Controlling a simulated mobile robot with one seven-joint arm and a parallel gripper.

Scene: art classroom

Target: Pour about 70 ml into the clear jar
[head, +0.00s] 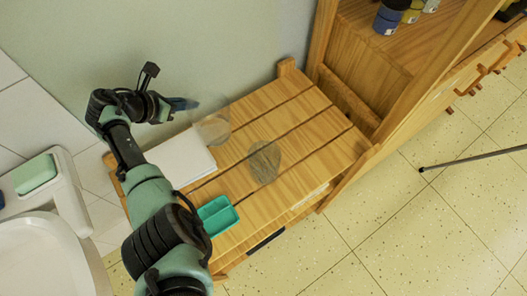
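Two see-through vessels stand on the slatted wooden table (325,144). One, pale and clear (213,128), is near the wall. The other, greyish and see-through (264,162), is nearer the table's middle. I cannot tell for sure which is the clear jar, nor how much liquid either holds. My gripper (184,104) is at the wall side, just left of the pale vessel, its dark fingers pointing right towards it. I see no vessel between the fingers. Their gap is too small to make out from here.
A white pad (180,158) and a teal tray (218,215) lie on the table's left part. A white sink (45,258) with a green sponge (35,174) is at left. A wooden shelf (365,65) with paint pots (390,18) stands at right. Open floor lies front right.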

